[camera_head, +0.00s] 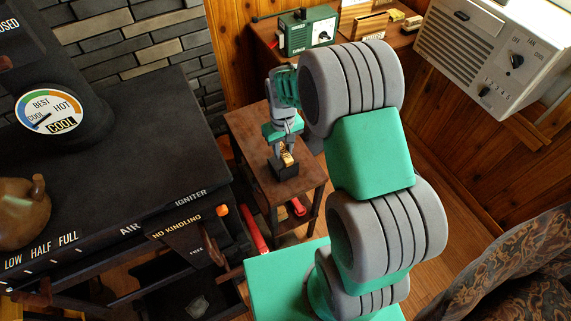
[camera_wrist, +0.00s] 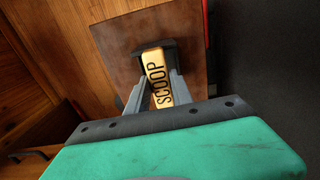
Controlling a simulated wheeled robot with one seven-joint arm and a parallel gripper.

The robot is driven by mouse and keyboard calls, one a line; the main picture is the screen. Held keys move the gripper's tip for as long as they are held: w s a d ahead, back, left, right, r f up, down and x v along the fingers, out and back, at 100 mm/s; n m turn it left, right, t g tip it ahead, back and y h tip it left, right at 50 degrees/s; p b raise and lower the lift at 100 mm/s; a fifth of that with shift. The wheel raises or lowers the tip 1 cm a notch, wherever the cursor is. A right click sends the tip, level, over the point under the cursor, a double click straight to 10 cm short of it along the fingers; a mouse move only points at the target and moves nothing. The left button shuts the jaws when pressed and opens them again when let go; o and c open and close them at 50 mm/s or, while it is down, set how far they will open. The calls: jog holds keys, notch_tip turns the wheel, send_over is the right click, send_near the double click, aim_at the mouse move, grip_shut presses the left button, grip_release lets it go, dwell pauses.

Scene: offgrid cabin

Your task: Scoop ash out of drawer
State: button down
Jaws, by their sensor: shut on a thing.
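The scoop (camera_head: 284,169) has a tan handle and a dark pan; it is on or just above a small wooden side table (camera_head: 247,119), I cannot tell which. In the wrist view its handle (camera_wrist: 157,75), lettered SCOOP, lies between my fingers. My gripper (camera_head: 284,151) points down and is shut on the handle; it also shows in the wrist view (camera_wrist: 160,92). A dark open drawer (camera_head: 232,296) sits low under the black stove at the lower left. A small greyish heap (camera_head: 198,303) is inside it, partly in shadow.
The black stove (camera_head: 130,130) with a gauge fills the left, close to the side table. A brown kettle (camera_head: 20,212) stands on it. A patterned armchair (camera_head: 510,270) is at lower right. A shelf (camera_head: 385,45) holds a green box.

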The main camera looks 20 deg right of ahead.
notch_tip(320, 180, up, 6)
jog(key=p, duration=0.4)
jog(key=shift+r, duration=0.1)
dwell(0.5)
